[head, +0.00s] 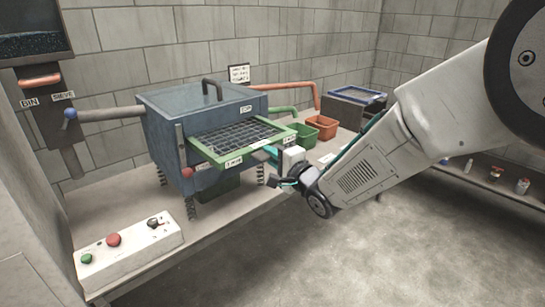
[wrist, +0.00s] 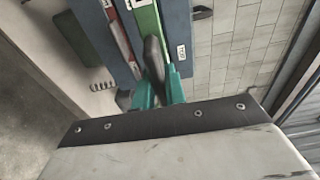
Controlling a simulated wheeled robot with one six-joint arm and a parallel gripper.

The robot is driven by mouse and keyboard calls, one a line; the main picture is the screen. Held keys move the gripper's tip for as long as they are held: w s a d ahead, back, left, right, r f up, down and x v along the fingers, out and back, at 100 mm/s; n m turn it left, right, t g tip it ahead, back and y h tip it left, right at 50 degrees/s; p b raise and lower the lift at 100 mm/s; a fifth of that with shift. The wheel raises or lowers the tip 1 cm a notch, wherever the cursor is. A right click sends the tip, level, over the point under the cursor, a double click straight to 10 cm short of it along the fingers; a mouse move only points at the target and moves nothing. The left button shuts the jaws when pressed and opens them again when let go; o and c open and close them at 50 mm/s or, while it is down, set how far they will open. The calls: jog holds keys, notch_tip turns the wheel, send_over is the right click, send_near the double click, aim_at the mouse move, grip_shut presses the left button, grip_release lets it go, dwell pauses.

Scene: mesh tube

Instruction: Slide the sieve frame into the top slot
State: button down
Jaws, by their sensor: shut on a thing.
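The sieve frame (head: 212,167) is green with a dark wire mesh and small white labels. In the head view it juts out nearly level from the front of the blue box (head: 165,150), its inner end meeting the box's upper part. How deep it sits in the slot is hidden. My gripper (head: 272,154) is at the frame's front edge. In the wrist view the teal fingers of my gripper (wrist: 160,88) are shut on the frame's dark handle (wrist: 154,58), with the green front bar (wrist: 147,20) just beyond.
The blue box has a black top handle (head: 212,88) and stands on springs on a bench. A white control box (head: 130,245) is at the front left. Green (head: 303,135) and orange (head: 323,127) bins and a blue-rimmed box (head: 355,100) stand to the right. Open floor lies in front.

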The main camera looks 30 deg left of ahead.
jog(key=shift+w+a+r, duration=0.1)
jog(key=shift+w+a, duration=0.1)
jog(key=shift+a, duration=0.3)
jog(key=c, duration=1.4)
grip_release()
jog(key=shift+o, duration=0.2)
jog(key=v, duration=0.7)
jog(key=shift+s+d, duration=0.15)
jog(key=shift+d, duration=0.25)
